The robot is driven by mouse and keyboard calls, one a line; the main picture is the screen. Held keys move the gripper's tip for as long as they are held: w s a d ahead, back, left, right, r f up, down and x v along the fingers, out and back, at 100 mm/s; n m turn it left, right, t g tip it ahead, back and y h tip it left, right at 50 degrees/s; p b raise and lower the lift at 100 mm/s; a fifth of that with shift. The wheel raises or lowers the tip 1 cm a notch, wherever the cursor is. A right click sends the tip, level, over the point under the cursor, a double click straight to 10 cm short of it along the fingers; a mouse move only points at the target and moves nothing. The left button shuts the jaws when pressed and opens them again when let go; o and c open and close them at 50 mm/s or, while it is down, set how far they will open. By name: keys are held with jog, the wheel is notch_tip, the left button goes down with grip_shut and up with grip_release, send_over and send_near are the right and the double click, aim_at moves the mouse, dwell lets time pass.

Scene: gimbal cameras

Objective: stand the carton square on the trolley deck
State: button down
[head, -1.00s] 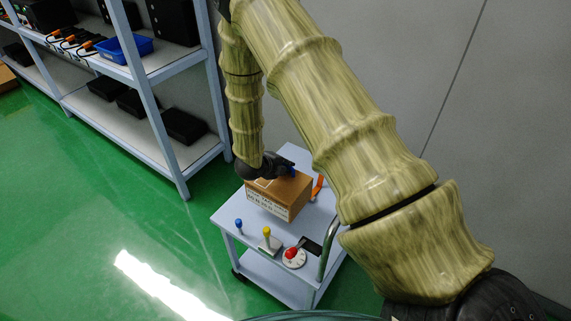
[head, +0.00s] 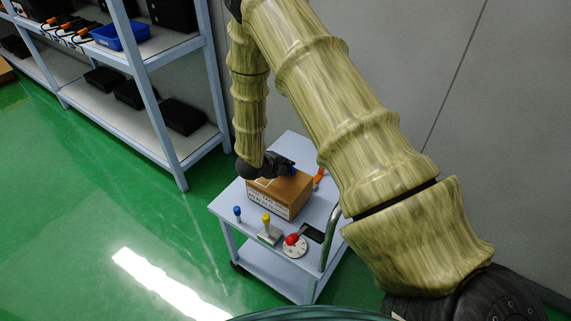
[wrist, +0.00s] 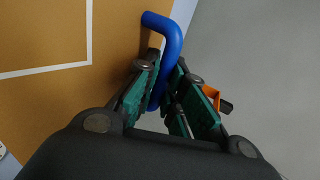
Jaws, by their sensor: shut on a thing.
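The brown carton (head: 281,194), with a white label on its front side, is over the pale trolley deck (head: 317,205), behind the small tools. I cannot tell whether its whole base touches the deck. My gripper (head: 289,169) is at the carton's top. In the wrist view my gripper (wrist: 164,93) is shut on a bent blue handle (wrist: 170,45) at the carton's edge. The carton's brown face (wrist: 110,80) with white lines fills the left of that view. The carton's far side and base are hidden.
On the deck's near part are a blue-topped peg (head: 237,212), a yellow-handled stamp (head: 268,230) and a red-knobbed dial (head: 294,243). An orange item (head: 319,176) is right of the carton. A metal rail (head: 331,237) edges the right side. A shelf rack (head: 165,110) stands left.

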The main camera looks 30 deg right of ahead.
jog(key=shift+f+b, duration=0.35)
jog(key=shift+f, duration=0.05)
dwell(0.6)
jog(key=c, duration=1.4)
grip_release()
jog(key=shift+c, duration=0.2)
jog(key=shift+s, duration=0.1)
jog(key=v, duration=1.2)
